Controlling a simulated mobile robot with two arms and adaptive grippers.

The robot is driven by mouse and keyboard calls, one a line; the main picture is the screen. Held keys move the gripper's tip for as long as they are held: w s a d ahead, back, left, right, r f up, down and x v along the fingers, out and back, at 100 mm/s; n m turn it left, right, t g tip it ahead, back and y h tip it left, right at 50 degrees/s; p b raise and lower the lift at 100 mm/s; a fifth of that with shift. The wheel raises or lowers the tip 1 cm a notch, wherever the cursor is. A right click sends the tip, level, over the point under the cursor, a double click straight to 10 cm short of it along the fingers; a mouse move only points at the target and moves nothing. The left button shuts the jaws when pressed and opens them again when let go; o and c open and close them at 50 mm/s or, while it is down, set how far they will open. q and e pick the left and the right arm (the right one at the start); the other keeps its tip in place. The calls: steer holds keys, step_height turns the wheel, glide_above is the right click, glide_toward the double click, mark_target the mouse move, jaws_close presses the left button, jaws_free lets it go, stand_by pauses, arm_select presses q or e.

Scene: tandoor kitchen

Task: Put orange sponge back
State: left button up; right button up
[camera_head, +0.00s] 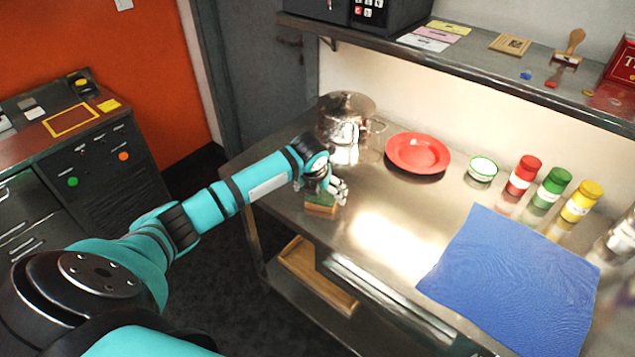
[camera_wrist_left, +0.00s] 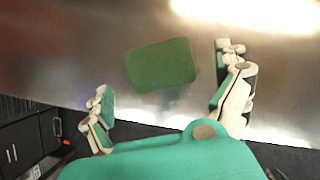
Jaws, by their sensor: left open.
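The orange sponge (camera_head: 321,211), with a green top, lies on the steel counter near its front left edge. In the left wrist view its green top (camera_wrist_left: 160,63) shows as a rounded rectangle on the metal, slightly tilted in the picture. My left gripper (camera_head: 328,186) is just above the sponge in the head view, partly covering it. In the left wrist view the gripper (camera_wrist_left: 163,85) is open, its fingers apart with the sponge showing between and beyond them. Nothing is held in it. My right gripper does not show.
A metal pot (camera_head: 345,112) stands behind the gripper, with a red plate (camera_head: 418,153) and small bowl (camera_head: 482,168) to the right. Several bottles (camera_head: 523,175) and a blue cloth (camera_head: 510,280) are farther right. A wooden tray (camera_head: 318,277) sits below. The counter's middle is clear.

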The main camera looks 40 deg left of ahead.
arm_select(q)
steer(key=v, duration=0.8)
steer(key=shift+b, duration=0.45)
